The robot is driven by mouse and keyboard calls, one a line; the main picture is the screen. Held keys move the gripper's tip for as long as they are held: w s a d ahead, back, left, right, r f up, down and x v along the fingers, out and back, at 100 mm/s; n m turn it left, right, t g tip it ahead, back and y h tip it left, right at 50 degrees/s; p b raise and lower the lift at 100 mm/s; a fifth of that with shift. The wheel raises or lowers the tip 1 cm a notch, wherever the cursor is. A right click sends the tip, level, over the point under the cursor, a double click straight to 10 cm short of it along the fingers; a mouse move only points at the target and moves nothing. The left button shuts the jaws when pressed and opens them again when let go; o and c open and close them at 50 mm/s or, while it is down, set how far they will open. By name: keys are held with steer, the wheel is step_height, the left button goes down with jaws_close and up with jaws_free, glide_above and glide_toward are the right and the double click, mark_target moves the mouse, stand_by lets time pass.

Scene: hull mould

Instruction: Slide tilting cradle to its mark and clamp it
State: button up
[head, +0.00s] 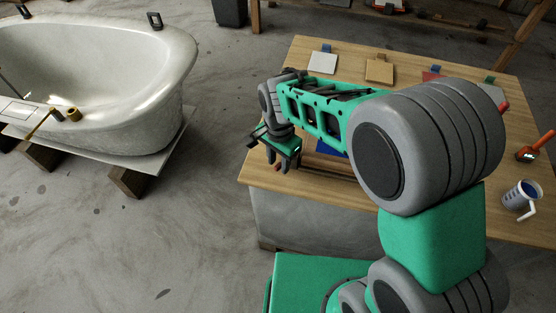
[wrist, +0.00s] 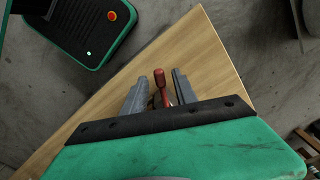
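My gripper (head: 271,158) hangs over the near left corner of the wooden table (head: 262,180). In the wrist view my gripper (wrist: 158,88) has its two grey fingers apart. A red-tipped lever handle (wrist: 160,82) stands between them, with a gap visible on each side; I cannot tell how deep it sits. A dark low frame (head: 335,172) with a blue part (head: 330,148) lies on the table beside my gripper, mostly hidden behind my arm. I cannot tell for sure that it is the tilting cradle. No mark is visible.
A large pale tub-shaped hull mould (head: 150,110) rests on a board and wooden blocks at left. A white tile (head: 322,62) and a tan tile (head: 380,70) lie along the table's far edge. Bare floor separates mould and table.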

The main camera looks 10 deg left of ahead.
step_height(320, 180, up, 8)
steer(key=shift+f, duration=0.1)
stand_by(0.4)
steer(key=n, duration=0.4)
steer(key=shift+w+a+f+n, duration=0.1)
steer(key=shift+w+f+n, duration=0.1)
steer(key=shift+n, duration=0.1)
steer(key=s+d+f+n, duration=0.3)
steer(key=s+d+n, duration=0.4)
steer(key=s, duration=0.2)
steer(key=d+r+m+t+p, duration=0.1)
steer(key=d+r+m+t, duration=0.2)
steer(key=d+r, duration=0.6)
steer(key=d+m, duration=0.1)
steer(key=d, duration=0.3)
steer(key=shift+d+r+p, duration=0.25)
steer(key=shift+r+p, duration=0.1)
